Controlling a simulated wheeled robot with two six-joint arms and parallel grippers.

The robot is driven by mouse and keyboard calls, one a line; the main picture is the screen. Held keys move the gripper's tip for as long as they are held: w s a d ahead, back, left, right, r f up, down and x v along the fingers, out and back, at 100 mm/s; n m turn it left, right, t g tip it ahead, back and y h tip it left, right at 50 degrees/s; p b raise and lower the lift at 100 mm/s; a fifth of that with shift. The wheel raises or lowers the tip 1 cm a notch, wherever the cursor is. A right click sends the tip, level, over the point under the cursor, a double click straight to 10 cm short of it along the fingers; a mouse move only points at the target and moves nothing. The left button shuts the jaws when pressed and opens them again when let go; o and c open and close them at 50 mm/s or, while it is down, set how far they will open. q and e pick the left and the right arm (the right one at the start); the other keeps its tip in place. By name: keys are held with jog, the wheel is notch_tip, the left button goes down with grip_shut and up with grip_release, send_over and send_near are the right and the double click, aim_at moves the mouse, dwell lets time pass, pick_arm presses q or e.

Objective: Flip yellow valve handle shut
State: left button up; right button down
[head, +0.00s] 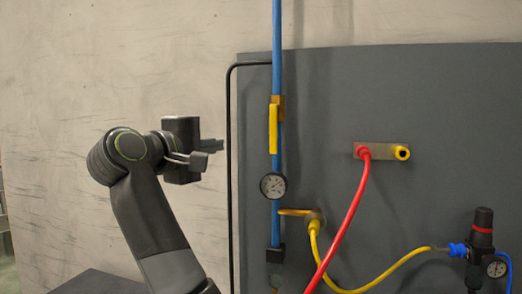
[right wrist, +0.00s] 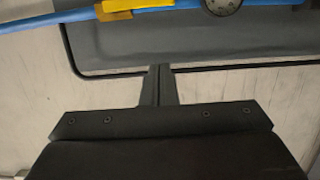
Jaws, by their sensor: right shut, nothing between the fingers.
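The yellow valve handle (head: 273,130) hangs vertically, in line with the blue pipe (head: 277,40) and just below a brass valve body (head: 279,101). In the right wrist view the handle (right wrist: 150,4) shows at the top edge, partly cut off, beside the brass body (right wrist: 113,15). My right gripper (head: 218,145) is to the left of the handle, apart from it, with its fingers pointing right. Its fingers (right wrist: 159,70) are together and empty in the right wrist view. My left gripper is in neither view.
A black tube (head: 229,160) runs vertically between my right gripper and the pipe. A pressure gauge (head: 273,186) sits below the handle. A red hose (head: 351,215) and a yellow hose (head: 395,268) hang to the right. The grey panel (head: 430,110) stands behind.

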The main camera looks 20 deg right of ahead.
aim_at(274, 129)
jog(key=w+d+p, duration=0.4)
jog(key=d+p, duration=0.1)
jog(key=d, duration=0.5)
jog(key=shift+d, duration=0.25)
